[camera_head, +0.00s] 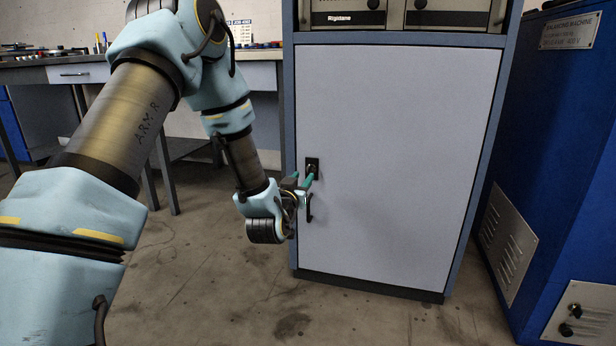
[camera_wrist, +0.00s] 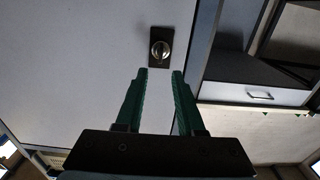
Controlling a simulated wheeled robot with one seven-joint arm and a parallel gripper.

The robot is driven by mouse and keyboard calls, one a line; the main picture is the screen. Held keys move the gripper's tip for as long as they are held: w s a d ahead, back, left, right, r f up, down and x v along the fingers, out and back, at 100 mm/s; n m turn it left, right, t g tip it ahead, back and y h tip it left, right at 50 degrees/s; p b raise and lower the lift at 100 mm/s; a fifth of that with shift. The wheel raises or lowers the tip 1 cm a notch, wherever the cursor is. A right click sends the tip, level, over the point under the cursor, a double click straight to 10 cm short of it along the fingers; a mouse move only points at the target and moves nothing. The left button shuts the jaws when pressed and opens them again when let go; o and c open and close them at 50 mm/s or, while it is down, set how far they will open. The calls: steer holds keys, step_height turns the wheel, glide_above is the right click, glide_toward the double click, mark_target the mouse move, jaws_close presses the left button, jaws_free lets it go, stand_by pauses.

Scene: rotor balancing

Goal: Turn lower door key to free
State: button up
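The lower door (camera_head: 400,150) is a pale grey panel in a blue-grey cabinet and looks closed. Its lock (camera_head: 312,165), a black plate with a round metal centre, is near the door's left edge. In the wrist view the lock (camera_wrist: 161,48) lies just beyond the fingertips, roughly in line with the gap between them. A key shape and its angle are too small and dark to tell. My gripper (camera_head: 308,180) has green fingers and is at the door, just below the lock. In the wrist view my gripper (camera_wrist: 161,73) is open, with nothing between its fingers.
A dark door handle (camera_head: 309,208) is just below my gripper. A blue balancing machine (camera_head: 560,150) stands close on the right. A workbench (camera_head: 75,73) is behind on the left. The floor before the cabinet is clear.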

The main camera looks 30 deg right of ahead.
mark_target(309, 170)
steer(key=b+x, duration=0.1)
steer(key=x, duration=0.5)
jaws_close()
stand_by(0.6)
